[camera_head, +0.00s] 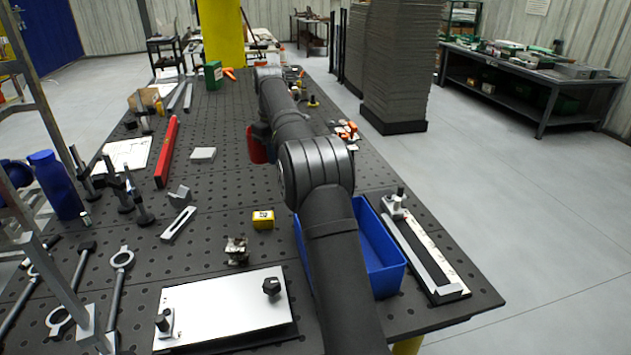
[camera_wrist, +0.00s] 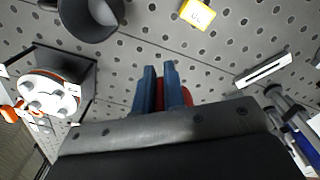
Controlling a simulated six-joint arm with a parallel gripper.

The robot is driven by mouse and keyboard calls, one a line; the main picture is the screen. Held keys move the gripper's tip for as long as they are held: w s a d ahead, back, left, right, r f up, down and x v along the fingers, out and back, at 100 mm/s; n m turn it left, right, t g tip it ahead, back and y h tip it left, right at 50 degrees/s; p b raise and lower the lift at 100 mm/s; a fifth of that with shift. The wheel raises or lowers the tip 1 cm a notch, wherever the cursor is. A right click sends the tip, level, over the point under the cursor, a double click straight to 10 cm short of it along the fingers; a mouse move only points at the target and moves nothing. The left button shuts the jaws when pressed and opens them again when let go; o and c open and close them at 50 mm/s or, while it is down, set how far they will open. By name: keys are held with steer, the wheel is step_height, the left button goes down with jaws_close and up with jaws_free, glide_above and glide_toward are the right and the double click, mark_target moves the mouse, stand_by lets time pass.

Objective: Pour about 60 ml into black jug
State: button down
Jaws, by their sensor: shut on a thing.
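My gripper shows in the wrist view, where its two blue fingers (camera_wrist: 160,82) point up the picture. They are shut on a red vessel (camera_wrist: 188,97), mostly hidden behind them. In the head view the red vessel (camera_head: 256,148) shows at the left of my wrist, above the table; its contents cannot be seen. A dark round open vessel, seemingly the black jug (camera_wrist: 72,22), stands at the upper left of the wrist view, apart from the fingers, its mouth partly cut by the frame edge. I cannot make out the black jug in the head view; my arm may hide it.
A yellow labelled block (camera_head: 263,220) lies on the perforated table. A blue bin (camera_head: 384,272) stands beside my arm at the front right. A red bar (camera_head: 168,150), a blue bottle (camera_head: 55,185) and clamps are at the left. Orange-handled items (camera_head: 346,130) lie right of my wrist.

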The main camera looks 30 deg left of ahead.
steer(key=w+d+n, duration=0.9)
steer(key=w+d, duration=1.2)
steer(key=d, duration=0.4)
steer(key=f, duration=1.2)
steer(key=shift+s+d, duration=0.1)
steer(key=shift+d, duration=0.1)
steer(key=shift+s+a+r, duration=0.1)
steer(key=shift+a+r, duration=0.05)
steer(key=shift+s+a+r+t+h, duration=0.1)
steer(key=shift+s+a+t+h, duration=0.25)
steer(key=shift+h, duration=0.35)
steer(key=s+a+r+t+h, duration=0.3)
steer(key=r+h, duration=0.3)
steer(key=r, duration=0.2)
steer(key=shift+a+r+t+h, duration=0.3)
steer(key=shift+a+r+t, duration=0.1)
steer(key=shift+a+t, duration=0.45)
steer(key=shift+s+a+t+h, duration=0.2)
steer(key=shift+t+h, duration=0.1)
steer(key=shift+h, duration=0.1)
